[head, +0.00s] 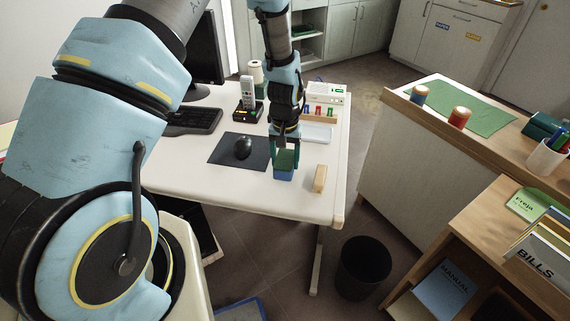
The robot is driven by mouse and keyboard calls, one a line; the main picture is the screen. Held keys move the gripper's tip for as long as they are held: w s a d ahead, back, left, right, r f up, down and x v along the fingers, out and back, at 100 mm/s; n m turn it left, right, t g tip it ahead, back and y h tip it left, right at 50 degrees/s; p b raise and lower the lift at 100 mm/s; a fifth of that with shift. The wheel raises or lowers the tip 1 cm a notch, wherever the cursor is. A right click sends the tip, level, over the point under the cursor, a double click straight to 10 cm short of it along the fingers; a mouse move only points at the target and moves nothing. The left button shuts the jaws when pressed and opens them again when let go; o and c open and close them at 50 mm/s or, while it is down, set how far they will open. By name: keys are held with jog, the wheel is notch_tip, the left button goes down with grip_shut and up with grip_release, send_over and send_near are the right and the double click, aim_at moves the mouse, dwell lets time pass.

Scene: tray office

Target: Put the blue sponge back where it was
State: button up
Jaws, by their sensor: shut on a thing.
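The blue sponge (284,174), blue below with a green top, is at the front part of the white desk (250,197). My gripper (286,152) points down from above and is shut on it. I cannot tell whether the sponge touches the desk or hangs just above it. It is to the right of a black mouse (243,147) on a dark mouse pad (229,157) and to the left of a tan block (320,178).
A keyboard (193,120), a phone on its dock (248,109) and a rack with coloured items (320,112) stand farther back. A green mat (478,114) lies on a counter at right. A black bin (362,266) stands on the floor. The desk's front strip is clear.

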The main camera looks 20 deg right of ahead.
jog(key=shift+f, duration=1.35)
jog(key=shift+f, duration=0.15)
jog(key=o, duration=1.5)
jog(key=shift+c, duration=0.2)
jog(key=shift+p, duration=0.3)
